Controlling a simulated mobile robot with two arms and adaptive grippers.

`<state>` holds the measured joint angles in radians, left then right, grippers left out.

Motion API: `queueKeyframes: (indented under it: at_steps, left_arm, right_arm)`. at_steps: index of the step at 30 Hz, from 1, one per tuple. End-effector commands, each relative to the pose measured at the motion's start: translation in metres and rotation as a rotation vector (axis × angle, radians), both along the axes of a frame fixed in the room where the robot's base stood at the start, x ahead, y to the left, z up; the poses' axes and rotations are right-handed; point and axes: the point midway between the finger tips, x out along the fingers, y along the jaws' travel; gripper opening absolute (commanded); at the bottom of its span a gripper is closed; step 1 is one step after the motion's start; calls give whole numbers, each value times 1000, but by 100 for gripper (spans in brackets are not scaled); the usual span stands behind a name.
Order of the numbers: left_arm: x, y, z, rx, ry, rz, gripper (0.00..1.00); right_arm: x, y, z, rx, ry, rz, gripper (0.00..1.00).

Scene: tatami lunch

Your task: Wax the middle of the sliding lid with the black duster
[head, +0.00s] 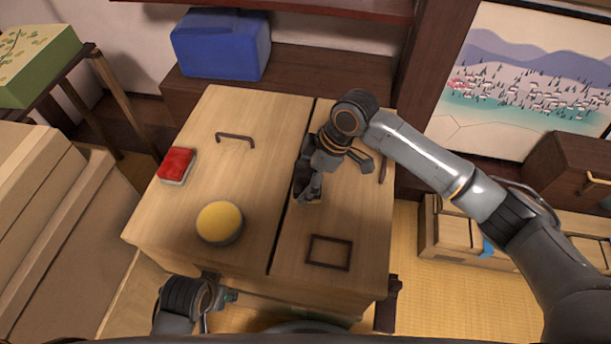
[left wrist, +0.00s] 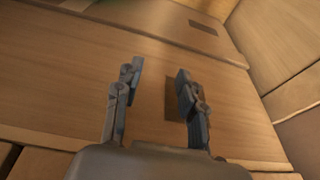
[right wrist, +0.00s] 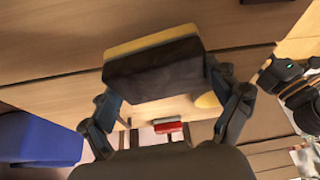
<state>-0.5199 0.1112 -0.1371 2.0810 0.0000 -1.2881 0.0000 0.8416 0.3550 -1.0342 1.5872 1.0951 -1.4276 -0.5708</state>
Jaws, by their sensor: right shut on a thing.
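A wooden top has a wide left panel (head: 225,130) and a narrower right panel (head: 350,215), split by a dark gap. I cannot tell which is the sliding lid. My right gripper (head: 310,190) is over the right panel near the gap, shut on the black duster (right wrist: 155,72). The duster is a dark block with a yellowish edge in the right wrist view; the gripper mostly hides it in the head view. I cannot tell if it touches the wood. My left gripper (left wrist: 155,85) is open and empty; it shows low in the head view (head: 222,297).
A dark rectangular outline (head: 329,252) marks the right panel's front. A blue box (head: 221,43) stands behind.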

Motion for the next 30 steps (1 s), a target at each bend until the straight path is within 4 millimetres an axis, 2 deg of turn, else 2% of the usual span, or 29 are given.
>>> queueKeyframes:
  at_steps: [15,21,30]
  left_arm:
    - [-6,2,56,-1,-31,5,40]
    - [-8,2,65,-1,-34,4,40]
    - [-9,3,67,-1,-34,5,40]
  right_arm:
    - [0,0,-13,0,-1,0,54]
    - [0,0,-14,0,0,0,54]
    - [0,0,-14,0,0,0,54]
